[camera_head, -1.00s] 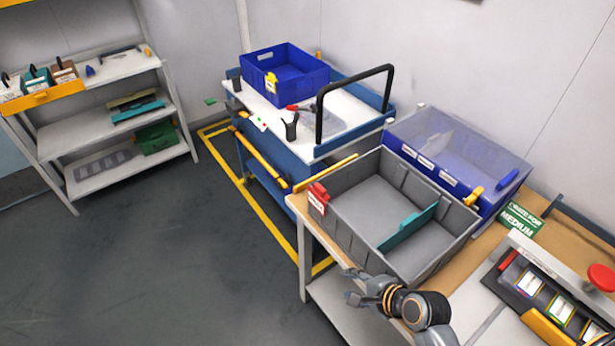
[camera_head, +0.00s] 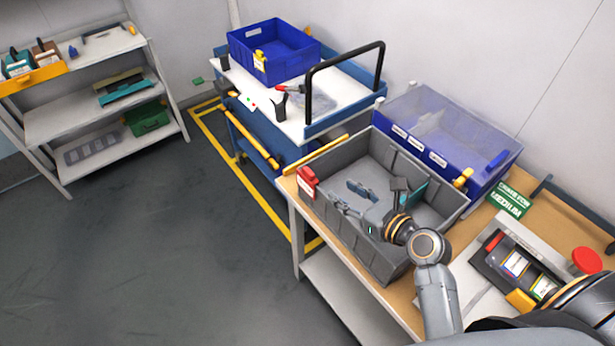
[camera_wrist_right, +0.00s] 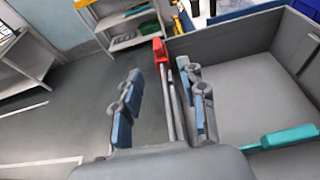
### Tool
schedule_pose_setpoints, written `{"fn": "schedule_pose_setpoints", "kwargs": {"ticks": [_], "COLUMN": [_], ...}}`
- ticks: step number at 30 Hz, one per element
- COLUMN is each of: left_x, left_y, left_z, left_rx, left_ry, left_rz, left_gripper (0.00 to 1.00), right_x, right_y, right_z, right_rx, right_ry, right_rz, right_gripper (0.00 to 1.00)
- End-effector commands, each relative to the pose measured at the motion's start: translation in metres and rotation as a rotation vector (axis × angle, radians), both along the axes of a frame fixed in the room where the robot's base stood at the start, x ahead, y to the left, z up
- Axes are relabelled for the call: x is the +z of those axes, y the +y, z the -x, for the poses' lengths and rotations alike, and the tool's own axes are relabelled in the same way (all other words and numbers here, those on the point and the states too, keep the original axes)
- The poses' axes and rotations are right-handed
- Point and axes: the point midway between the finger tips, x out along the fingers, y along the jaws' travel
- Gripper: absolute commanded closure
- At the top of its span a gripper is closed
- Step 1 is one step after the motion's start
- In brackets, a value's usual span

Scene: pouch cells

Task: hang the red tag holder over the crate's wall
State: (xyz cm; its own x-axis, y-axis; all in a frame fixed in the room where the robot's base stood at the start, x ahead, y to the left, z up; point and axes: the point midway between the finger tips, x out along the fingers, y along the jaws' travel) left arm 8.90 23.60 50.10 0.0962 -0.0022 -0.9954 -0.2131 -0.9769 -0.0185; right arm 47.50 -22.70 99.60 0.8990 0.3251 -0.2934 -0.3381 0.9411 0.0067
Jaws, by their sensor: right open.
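The red tag holder (camera_head: 306,182) sits on the rim of the grey crate (camera_head: 352,242) at its left corner, with its pale label on the outer side. In the right wrist view the holder (camera_wrist_right: 160,50) is at the far end of the crate's wall. My right gripper (camera_head: 352,198) is open and empty over the crate, apart from the holder. In the right wrist view its fingers (camera_wrist_right: 163,92) stand either side of the wall's line and point toward the holder. My left gripper is not in view.
A cart (camera_head: 225,75) with a blue crate (camera_head: 275,65) is at the back left. The floor at left is clear.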

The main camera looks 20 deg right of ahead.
Motion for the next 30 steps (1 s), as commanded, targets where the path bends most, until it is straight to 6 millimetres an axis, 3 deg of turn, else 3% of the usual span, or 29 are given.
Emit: {"fn": "schedule_pose_setpoints", "kwargs": {"ticks": [9,30], "left_x": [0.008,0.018], "left_y": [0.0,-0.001], "left_z": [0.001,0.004], "left_rx": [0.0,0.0], "left_ry": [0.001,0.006], "left_rz": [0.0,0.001], "left_gripper": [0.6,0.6], "right_x": [-0.016,-0.037], "right_y": [0.021,0.046], "right_z": [-0.054,-0.11], "right_rx": [0.003,0.003], "right_ry": [-0.001,0.0], "right_rz": [0.004,0.007], "right_gripper": [0.58,0.58]}}
